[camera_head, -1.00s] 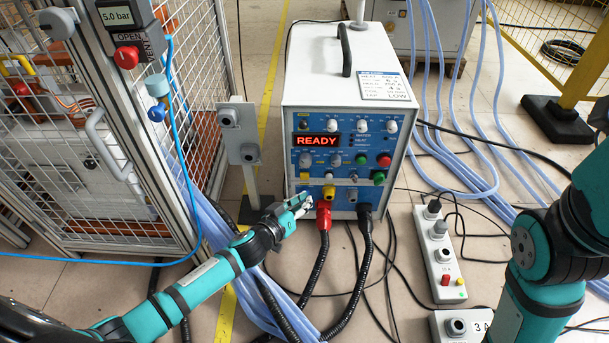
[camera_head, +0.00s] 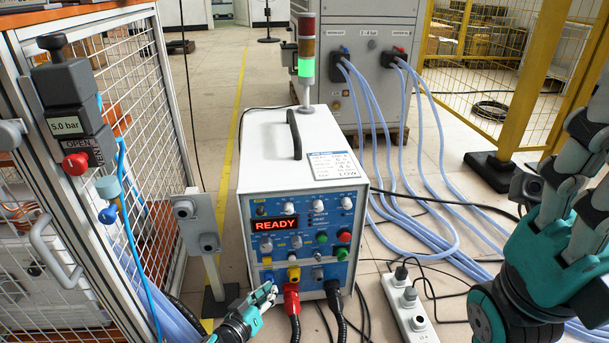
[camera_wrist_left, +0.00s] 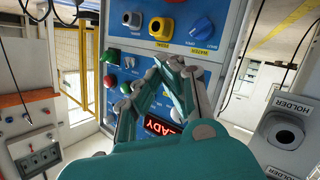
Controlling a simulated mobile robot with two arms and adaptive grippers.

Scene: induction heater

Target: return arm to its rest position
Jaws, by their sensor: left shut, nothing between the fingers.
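My left gripper (camera_head: 266,292) is low in front of the induction heater (camera_head: 290,150), just left of the red plug (camera_head: 291,298) at the bottom of its panel. Its fingers are together with nothing between them. In the left wrist view the closed fingers (camera_wrist_left: 172,66) point at the blue panel, below the knobs, and cover part of the READY display (camera_wrist_left: 160,126). I cannot tell whether they touch the panel. My right arm (camera_head: 540,260) stands at the right edge, bent upward. Grey finger-like parts show at its end, cut by the frame, and their opening is unclear.
A holder post (camera_head: 196,225) stands left of the heater, beside the mesh cage (camera_head: 160,200). A power strip (camera_head: 408,305) lies to the right. Blue hoses (camera_head: 400,150) run from the rear cabinet (camera_head: 365,60). The signal tower (camera_head: 305,66) shows green. The heater display reads READY.

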